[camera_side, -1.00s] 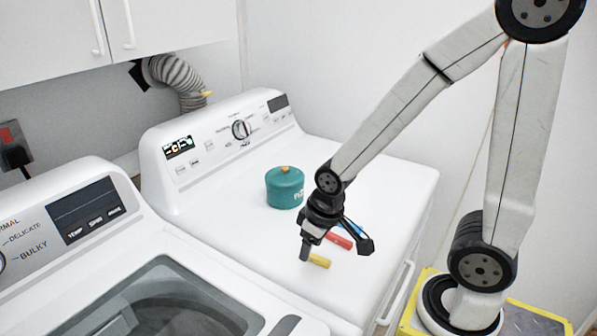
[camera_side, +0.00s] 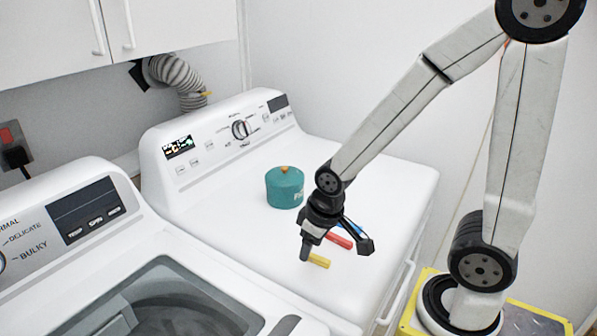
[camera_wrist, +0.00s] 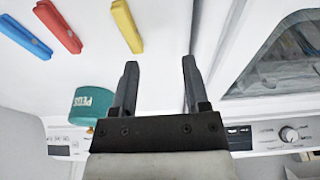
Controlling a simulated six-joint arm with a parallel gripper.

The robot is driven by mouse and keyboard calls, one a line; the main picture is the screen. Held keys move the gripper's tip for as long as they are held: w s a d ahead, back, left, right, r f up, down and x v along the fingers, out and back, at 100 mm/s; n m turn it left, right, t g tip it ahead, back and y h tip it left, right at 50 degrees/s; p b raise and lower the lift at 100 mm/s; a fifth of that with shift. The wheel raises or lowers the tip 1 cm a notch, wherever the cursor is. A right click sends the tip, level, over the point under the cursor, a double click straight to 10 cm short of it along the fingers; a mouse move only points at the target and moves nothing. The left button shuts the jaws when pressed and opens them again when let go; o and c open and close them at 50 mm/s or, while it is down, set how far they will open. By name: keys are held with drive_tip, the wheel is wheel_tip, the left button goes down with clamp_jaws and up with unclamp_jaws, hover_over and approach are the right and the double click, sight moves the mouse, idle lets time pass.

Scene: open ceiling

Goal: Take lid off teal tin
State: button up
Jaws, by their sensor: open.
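The teal tin (camera_side: 284,190) stands upright on top of the white dryer, with its lid on and an orange-yellow knob (camera_side: 284,169) on the lid. In the wrist view the tin (camera_wrist: 92,105) shows at the lower left with "PEGS" lettering, beside my gripper and partly behind its mount. My gripper (camera_side: 333,250) is open and empty, in front and to the right of the tin in the side view. Its two fingers (camera_wrist: 160,75) show apart in the wrist view, with nothing between them.
A yellow peg (camera_side: 319,261), a red peg (camera_side: 339,241) and a blue peg (camera_wrist: 25,36) lie on the dryer top (camera_side: 245,225) near my gripper. The dryer's control panel (camera_side: 215,140) rises behind the tin. A washer (camera_side: 90,270) with a glass lid stands at the left front.

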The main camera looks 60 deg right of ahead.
drive_tip(key=shift+o, duration=0.7)
drive_tip(key=shift+w, duration=0.1)
drive_tip(key=w+d+r+m+g, duration=0.1)
drive_tip(key=w+d+r+m, duration=0.2)
drive_tip(key=w+d, duration=0.3)
drive_tip(key=w+d+r+m, duration=0.3)
drive_tip(key=w+d+r, duration=0.1)
drive_tip(key=w+d, duration=0.3)
drive_tip(key=w+d+r+m+g, duration=0.1)
drive_tip(key=w+d+r+m, duration=0.2)
drive_tip(key=w+d, duration=0.3)
drive_tip(key=shift+w+d+r+g, duration=0.1)
drive_tip(key=shift+w+d+g, duration=0.1)
drive_tip(key=shift+w, duration=0.25)
drive_tip(key=shift+w+d+r+g, duration=0.1)
drive_tip(key=shift+w+d, duration=0.05)
drive_tip(key=shift+w, duration=0.25)
drive_tip(key=shift+f, duration=0.1)
